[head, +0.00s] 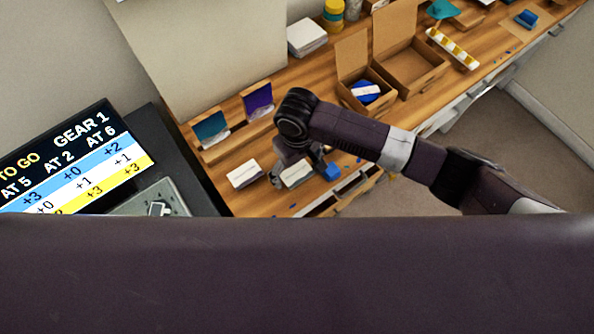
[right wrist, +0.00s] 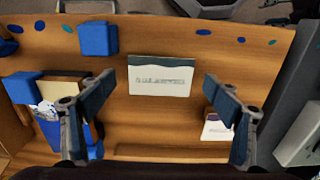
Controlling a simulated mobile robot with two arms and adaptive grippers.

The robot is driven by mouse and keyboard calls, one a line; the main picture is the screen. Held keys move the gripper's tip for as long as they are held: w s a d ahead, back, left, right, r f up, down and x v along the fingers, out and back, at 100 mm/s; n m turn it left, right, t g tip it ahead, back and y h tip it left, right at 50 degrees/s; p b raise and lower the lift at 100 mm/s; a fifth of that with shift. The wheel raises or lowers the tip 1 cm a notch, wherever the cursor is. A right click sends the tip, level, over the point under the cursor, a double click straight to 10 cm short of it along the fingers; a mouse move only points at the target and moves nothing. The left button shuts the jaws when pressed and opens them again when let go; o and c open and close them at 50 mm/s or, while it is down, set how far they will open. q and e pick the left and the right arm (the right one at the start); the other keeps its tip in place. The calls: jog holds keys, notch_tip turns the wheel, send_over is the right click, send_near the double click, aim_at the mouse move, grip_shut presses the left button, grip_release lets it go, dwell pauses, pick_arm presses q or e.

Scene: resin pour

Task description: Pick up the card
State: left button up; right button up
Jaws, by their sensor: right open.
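A white card with a line of dark print (right wrist: 160,76) lies on the wooden bench in the right wrist view, centred between my fingers and a little beyond them. It also shows in the head view as a pale card (head: 297,174) under my right gripper (head: 303,173). In the right wrist view my right gripper (right wrist: 160,105) is open and empty, one finger to each side, apart from the card. The gripper partly hides the card in the head view. My left gripper is not in view.
A second white card or stack (head: 245,174) lies to the left. A blue block (head: 331,171) sits close to the right of the gripper; it also shows in the right wrist view (right wrist: 97,38). Open cardboard boxes (head: 410,70) stand farther back. A scoreboard screen (head: 70,165) is at left.

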jog(key=shift+f, duration=0.1)
jog(key=c, duration=0.8)
jog(key=shift+o, duration=0.2)
jog(key=shift+b, duration=0.35)
notch_tip(320, 180, up, 15)
jog(key=b, duration=0.2)
notch_tip(320, 180, up, 6)
jog(key=f+p, duration=0.1)
send_over(297, 173)
jog(key=shift+r, duration=0.25)
